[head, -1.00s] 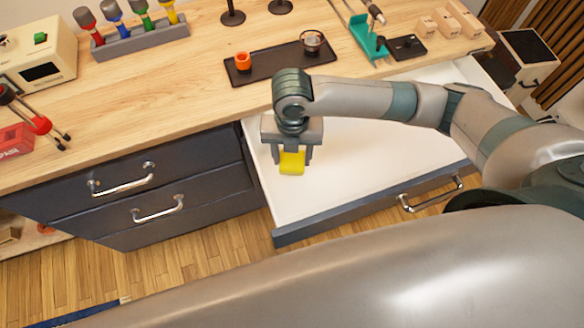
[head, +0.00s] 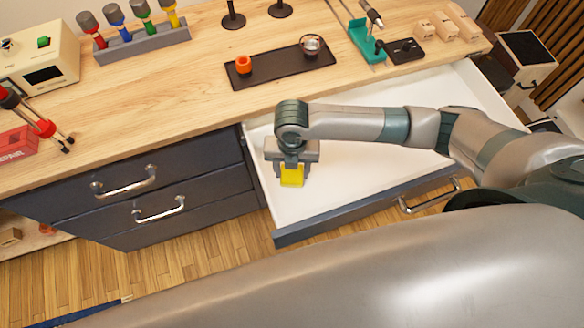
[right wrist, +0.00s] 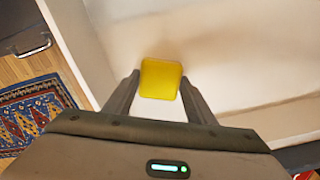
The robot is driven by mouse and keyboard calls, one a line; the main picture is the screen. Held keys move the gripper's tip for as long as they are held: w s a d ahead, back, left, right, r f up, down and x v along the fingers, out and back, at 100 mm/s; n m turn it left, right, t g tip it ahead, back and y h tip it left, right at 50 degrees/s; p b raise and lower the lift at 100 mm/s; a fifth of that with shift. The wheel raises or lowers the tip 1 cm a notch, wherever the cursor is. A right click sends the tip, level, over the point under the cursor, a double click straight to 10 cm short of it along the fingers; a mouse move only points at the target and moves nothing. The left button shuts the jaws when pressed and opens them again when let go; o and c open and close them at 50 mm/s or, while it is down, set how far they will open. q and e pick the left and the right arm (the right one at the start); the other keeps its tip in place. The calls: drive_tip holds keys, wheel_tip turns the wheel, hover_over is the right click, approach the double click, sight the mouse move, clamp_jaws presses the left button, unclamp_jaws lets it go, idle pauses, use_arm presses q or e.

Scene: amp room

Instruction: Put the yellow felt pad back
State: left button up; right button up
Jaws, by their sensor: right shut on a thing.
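The yellow felt pad (head: 292,176) is held between the fingers of my right gripper (head: 291,172), over the left part of an open drawer (head: 370,160) with a white inside. In the right wrist view the pad (right wrist: 160,79) sits between the two dark fingertips of the gripper (right wrist: 159,95), above the white drawer floor. I cannot tell whether the pad touches the floor. The drawer looks otherwise empty where it shows; my right arm covers part of it. My left gripper is not in view.
The wooden worktop (head: 160,100) lies behind the drawer. It bears a dark tray (head: 280,70) with an orange cup (head: 243,64), a screwdriver rack (head: 143,42) and a teal holder (head: 367,42). Closed dark drawers (head: 140,190) are at the left. The drawer's right side is free.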

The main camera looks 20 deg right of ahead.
sight(292, 173)
drive_tip(key=shift+f, duration=0.25)
drive_tip(key=o, duration=1.1)
drive_tip(key=shift+r, duration=0.2)
wheel_tip(292, 173, up, 12)
drive_tip(key=b, duration=0.2)
drive_tip(key=shift+b, duration=0.4)
